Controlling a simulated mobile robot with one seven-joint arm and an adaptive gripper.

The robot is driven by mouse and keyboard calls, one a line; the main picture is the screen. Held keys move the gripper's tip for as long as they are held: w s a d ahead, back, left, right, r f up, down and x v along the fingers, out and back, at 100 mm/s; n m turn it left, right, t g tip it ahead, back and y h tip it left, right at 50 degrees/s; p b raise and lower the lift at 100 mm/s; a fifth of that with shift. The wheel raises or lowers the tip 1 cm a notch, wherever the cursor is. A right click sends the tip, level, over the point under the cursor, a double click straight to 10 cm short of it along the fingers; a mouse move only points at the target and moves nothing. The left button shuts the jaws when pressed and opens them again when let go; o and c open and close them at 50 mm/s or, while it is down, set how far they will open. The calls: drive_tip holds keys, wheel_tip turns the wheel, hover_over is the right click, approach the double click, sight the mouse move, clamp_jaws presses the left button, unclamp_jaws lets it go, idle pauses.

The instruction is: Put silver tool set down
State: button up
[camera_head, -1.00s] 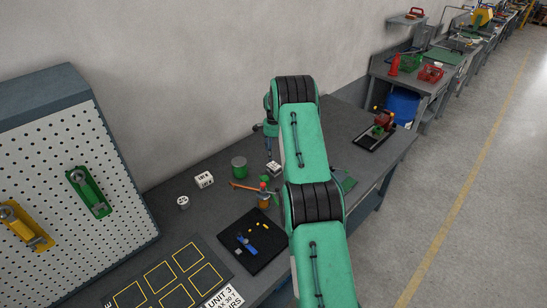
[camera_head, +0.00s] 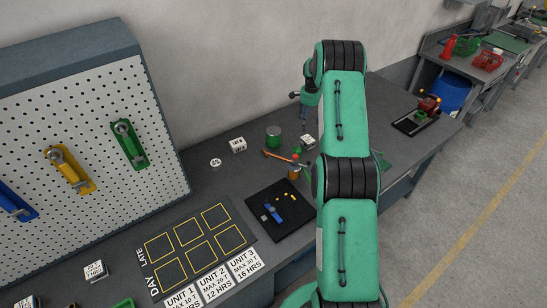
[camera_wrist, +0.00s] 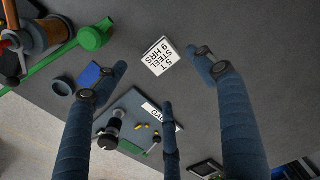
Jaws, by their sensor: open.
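I cannot make out a silver tool set with certainty in either view. My gripper (camera_wrist: 165,82) is open, its dark blue fingers spread with nothing held between them. A white block (camera_wrist: 157,53) printed "5 T STEEL 9 HRS" lies on the grey bench beyond the fingertips. A grey tray (camera_wrist: 128,102) with a dark cylindrical piece, small yellow parts and a white label shows between the fingers, partly hidden. In the head view my gripper (camera_head: 303,114) hangs over the back of the bench (camera_head: 235,175), beside the arm.
A green can (camera_head: 273,136) and white blocks (camera_head: 238,146) stand near the wall. A black mat (camera_head: 260,203) carries blue and yellow parts. A pegboard (camera_head: 150,90) holds coloured tools at left.

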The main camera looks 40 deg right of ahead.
drive_tip(key=a+r+n+t, duration=0.1)
drive_tip(key=a+r+n, duration=0.1)
drive_tip(key=a+r, duration=0.8)
drive_tip(key=a+r+n, duration=0.2)
drive_tip(key=a+r, duration=0.5)
drive_tip(key=r, duration=0.6)
drive_tip(key=s+a+r+n+t+h, duration=0.1)
drive_tip(key=s+a+r+n, duration=0.1)
drive_tip(key=s+a+r, duration=0.45)
drive_tip(key=s+a+r+n+t, duration=0.1)
drive_tip(key=s+a+r+n, duration=0.15)
drive_tip(key=a+r, duration=0.65)
drive_tip(key=s+a+r+n+t, duration=0.1)
drive_tip(key=s+a+r+n, duration=0.15)
drive_tip(key=s+a, duration=0.6)
drive_tip(key=s+a+r+n, duration=0.2)
drive_tip(key=s+a+r, duration=0.1)
drive_tip(key=s+a, duration=0.5)
drive_tip(key=s+a+f+n, duration=0.1)
drive_tip(key=s+a+n, duration=0.1)
drive_tip(key=s, duration=0.7)
drive_tip(key=s+a+f+n+t+y, duration=0.1)
drive_tip(key=s+a, duration=0.4)
drive_tip(key=s, duration=0.5)
drive_tip(key=shift+a+f+n+t, duration=0.2)
drive_tip(key=shift+f+n+t, duration=0.1)
drive_tip(key=shift+f+n, duration=0.55)
drive_tip(key=shift+s+f, duration=0.1)
